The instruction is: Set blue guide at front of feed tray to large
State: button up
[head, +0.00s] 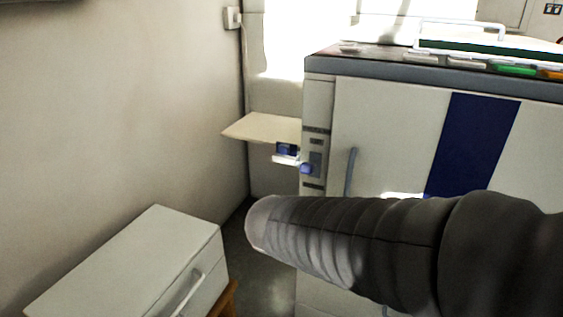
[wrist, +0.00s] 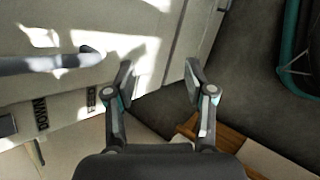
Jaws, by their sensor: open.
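The feed tray (head: 262,127) is a flat beige shelf on the left side of the large pale machine (head: 385,130) in the head view. A small blue part (head: 287,150), possibly the blue guide, sits under the tray's near edge above a white ledge. Its setting is too small to read. A second blue piece (head: 306,168) is on the machine's narrow control panel (head: 315,150). My gripper (wrist: 160,88) is open and empty in the wrist view, beside the machine's front. I cannot make out the tray or the guide in the wrist view.
A bar handle (head: 350,172) stands out from the machine's door; a bar also crosses the wrist view (wrist: 45,64). A white cabinet (head: 140,265) stands at lower left, with a narrow floor gap between it and the machine. The wall bounds the left.

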jog(key=w+a+r+n+t+h+b, duration=0.1)
jog(key=w+a+r+n+t+h, duration=0.1)
jog(key=w+a+r+n+t, duration=0.45)
jog(key=n+t+y, duration=0.2)
jog(key=n+t, duration=0.3)
jog(key=n, duration=0.4)
send_near(283, 150)
jog(key=shift+g, duration=0.25)
jog(key=x, duration=0.3)
jog(key=b+x, duration=0.1)
jog(key=x, duration=0.5)
jog(key=shift+a+r+b, duration=0.15)
jog(key=shift+r+b, duration=0.1)
jog(key=shift+b, duration=0.1)
grip_shut()
